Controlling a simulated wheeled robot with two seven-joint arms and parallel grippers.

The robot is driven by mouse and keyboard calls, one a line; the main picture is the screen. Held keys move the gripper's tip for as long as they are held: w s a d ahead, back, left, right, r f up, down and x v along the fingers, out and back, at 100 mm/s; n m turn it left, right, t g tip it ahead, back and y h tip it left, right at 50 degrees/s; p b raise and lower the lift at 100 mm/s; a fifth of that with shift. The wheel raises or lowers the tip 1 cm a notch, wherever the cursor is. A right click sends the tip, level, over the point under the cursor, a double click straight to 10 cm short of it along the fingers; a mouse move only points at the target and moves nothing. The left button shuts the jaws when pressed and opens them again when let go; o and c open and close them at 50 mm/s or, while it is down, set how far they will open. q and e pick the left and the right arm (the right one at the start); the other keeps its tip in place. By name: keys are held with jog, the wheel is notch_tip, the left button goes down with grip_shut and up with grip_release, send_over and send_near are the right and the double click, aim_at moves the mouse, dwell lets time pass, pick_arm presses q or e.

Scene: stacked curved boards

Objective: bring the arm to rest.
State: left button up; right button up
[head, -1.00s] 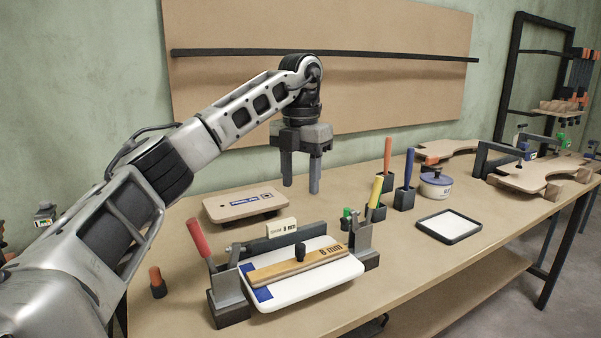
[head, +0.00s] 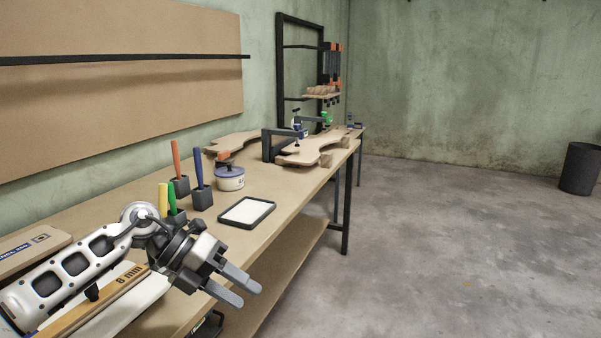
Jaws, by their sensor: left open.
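My left arm comes in from the lower left of the head view, low over the near part of the workbench (head: 118,211). Its left gripper (head: 243,290) is open and empty, its two grey fingers pointing right and down past the bench's front edge. Behind and below the arm, a wooden strip marked 8 mm (head: 108,303) lies on a white board (head: 150,296); the arm hides part of both. My right gripper is out of view.
Curved boards (head: 312,150) with a clamp (head: 270,145) lie farther along. Open concrete floor (head: 450,240) is at right.

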pick_arm(q)
jog(key=s+d+n+t+h, duration=0.45)
jog(key=d+n+h, duration=0.25)
jog(key=d+h, duration=0.25)
jog(key=s+a+f+n+t+y, duration=0.5)
jog(key=f+n+y, duration=0.2)
jog(key=n, duration=0.6)
jog(key=s+a+f+n+t+y, duration=0.4)
jog(key=f+n+y, duration=0.4)
jog(key=f+n, duration=0.3)
jog(key=s+a+n, duration=0.1)
jog(key=n, duration=0.2)
jog(key=shift+a+t, duration=0.3)
jog(key=shift+t, duration=0.05)
jog(key=s+f+n+g, duration=0.1)
jog(key=s, duration=0.1)
jog(key=s+a+f+g+y, duration=0.1)
jog(key=s+f, duration=0.1)
jog(key=s, duration=0.1)
jog(key=s+a+f+n+g+y, duration=0.1)
jog(key=s+f, duration=0.1)
jog(key=shift+s+f+n, duration=0.1)
jog(key=shift+s+n, duration=0.05)
jog(key=shift+n, duration=0.15)
jog(key=shift+c, duration=0.4)
